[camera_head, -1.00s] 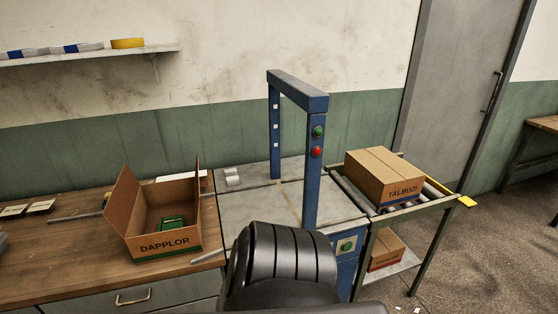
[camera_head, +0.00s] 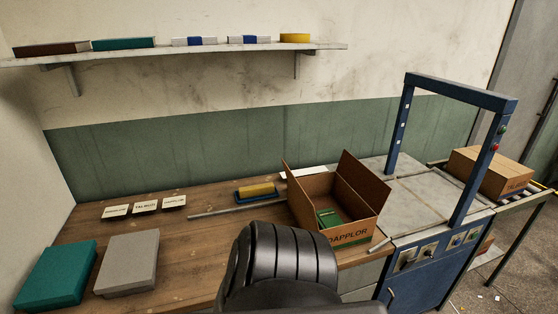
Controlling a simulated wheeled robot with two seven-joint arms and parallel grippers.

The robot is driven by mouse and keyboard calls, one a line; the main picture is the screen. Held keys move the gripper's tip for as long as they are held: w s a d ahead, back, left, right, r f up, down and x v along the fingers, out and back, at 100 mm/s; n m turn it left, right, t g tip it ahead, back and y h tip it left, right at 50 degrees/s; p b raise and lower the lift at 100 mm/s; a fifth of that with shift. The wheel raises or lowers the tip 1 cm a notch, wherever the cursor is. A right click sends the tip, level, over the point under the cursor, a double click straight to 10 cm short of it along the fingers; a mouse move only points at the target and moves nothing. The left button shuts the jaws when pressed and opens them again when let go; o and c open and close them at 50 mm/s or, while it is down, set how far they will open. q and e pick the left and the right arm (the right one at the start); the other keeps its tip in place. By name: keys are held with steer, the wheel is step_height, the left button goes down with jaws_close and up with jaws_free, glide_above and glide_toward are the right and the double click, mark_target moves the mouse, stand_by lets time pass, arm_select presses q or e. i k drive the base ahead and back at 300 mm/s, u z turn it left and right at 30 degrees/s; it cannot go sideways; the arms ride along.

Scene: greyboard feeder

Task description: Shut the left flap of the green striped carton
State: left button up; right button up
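The open brown carton (camera_head: 306,214) marked DAPPLOR stands on the wooden bench, beside the blue machine. A green stripe runs along the bottom of its front face. Its left flap (camera_head: 291,178) stands up and leans outward to the left. Its right flap (camera_head: 364,182) also stands up and leans outward to the right. A green item (camera_head: 328,218) lies inside the carton. Neither of my grippers is in view. A black part of my own body covers the bottom middle and hides some of the bench in front of the carton.
A blue frame (camera_head: 460,91) rises over the machine's grey top to the right. A closed carton (camera_head: 490,173) sits on rollers beyond it. A teal box (camera_head: 57,275), a grey box (camera_head: 128,264), cards (camera_head: 146,206) and a tray with a yellow item (camera_head: 257,190) lie on the bench.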

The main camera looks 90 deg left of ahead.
mark_target(309, 207)
steer(key=k, duration=0.25)
steer(key=u, duration=2.5)
steer(key=k, duration=0.75)
steer(key=z, duration=0.9)
steer(key=i, duration=0.5)
